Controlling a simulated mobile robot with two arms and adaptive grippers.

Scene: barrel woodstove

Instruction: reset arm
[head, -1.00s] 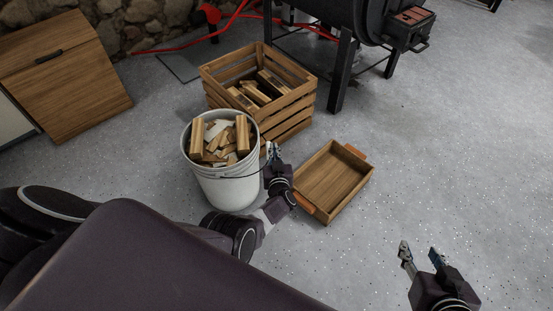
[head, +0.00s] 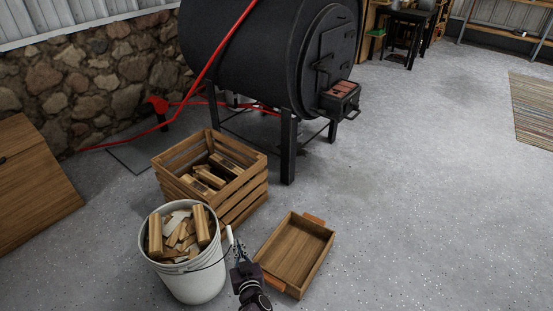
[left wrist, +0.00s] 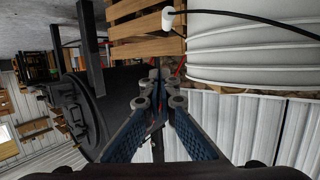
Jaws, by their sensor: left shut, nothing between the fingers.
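My left gripper (head: 238,258) is shut and empty. In the head view it stands between the white bucket and the empty wooden tray. In the left wrist view the closed fingers (left wrist: 160,88) meet in the middle, with nothing between them. The white bucket (head: 195,285) holds wood pieces and fills the upper right of the left wrist view (left wrist: 250,50). Its wire handle with a white grip (head: 230,235) hangs close to my left gripper; whether they touch is unclear. My right gripper is out of view.
A slatted wooden crate (head: 245,200) with split logs stands behind the bucket. The wooden tray (head: 318,262) with orange handles lies on the floor to the right. The black barrel stove (head: 245,50) stands at the back.

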